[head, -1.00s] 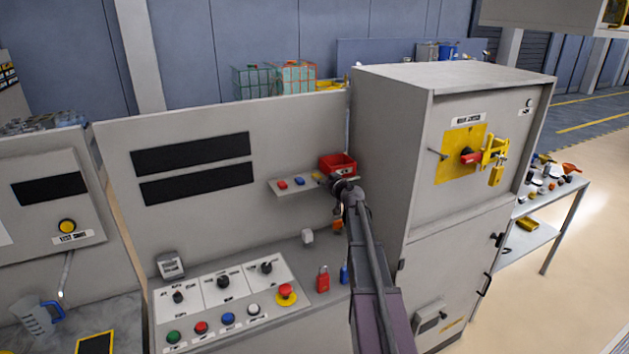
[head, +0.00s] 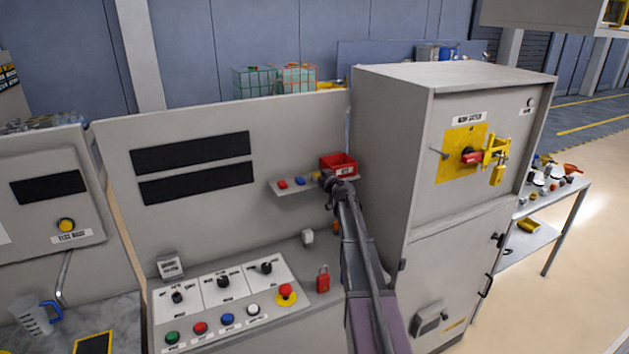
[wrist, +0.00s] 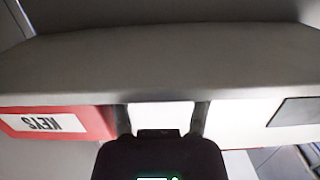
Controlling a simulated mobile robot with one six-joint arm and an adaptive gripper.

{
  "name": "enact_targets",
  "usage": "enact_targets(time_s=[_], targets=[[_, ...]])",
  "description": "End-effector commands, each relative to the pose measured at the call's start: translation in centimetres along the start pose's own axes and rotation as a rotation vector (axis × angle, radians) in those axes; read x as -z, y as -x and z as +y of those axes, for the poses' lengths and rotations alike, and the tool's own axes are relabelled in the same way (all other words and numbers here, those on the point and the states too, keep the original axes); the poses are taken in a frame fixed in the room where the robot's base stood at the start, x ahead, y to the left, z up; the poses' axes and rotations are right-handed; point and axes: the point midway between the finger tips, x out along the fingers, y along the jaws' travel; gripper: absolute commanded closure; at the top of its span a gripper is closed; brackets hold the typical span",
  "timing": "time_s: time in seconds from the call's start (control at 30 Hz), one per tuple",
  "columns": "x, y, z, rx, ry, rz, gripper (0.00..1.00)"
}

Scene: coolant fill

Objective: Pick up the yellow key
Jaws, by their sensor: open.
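The yellow key (head: 314,178) is only a small, partly covered patch on the shelf (head: 278,193), right of the blue key and just left of my gripper. My gripper (head: 327,180) is at the shelf's front, beside the red key bin (head: 339,164). In the wrist view my gripper (wrist: 160,118) has its two fingers apart with nothing seen between them but a pale surface. No yellow key shows in that view. The red bin (wrist: 85,123) appears there at the left with an upside-down KEYS label.
A red key (head: 283,184) and a blue key (head: 299,181) lie left on the same shelf. Below is a sloped control panel (head: 190,300) with buttons and a red padlock (head: 322,279). A tall grey cabinet (head: 385,150) stands close on the right.

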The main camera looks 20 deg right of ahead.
Motion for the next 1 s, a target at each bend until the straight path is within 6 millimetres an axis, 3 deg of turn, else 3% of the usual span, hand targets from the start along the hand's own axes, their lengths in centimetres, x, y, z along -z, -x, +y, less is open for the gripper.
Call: enact_targets(time_s=[0.2, 0.77, 0.93, 1.0], targets=[[0.0, -1.8, 0.1, -0.001, 0.001, 0.000, 0.40], [0.0, -1.8, 0.1, -0.001, 0.001, 0.000, 0.40], [0.0, -1.8, 0.1, -0.001, 0.000, 0.000, 0.88], [0.0, -1.8, 0.1, -0.001, 0.000, 0.000, 0.88]])
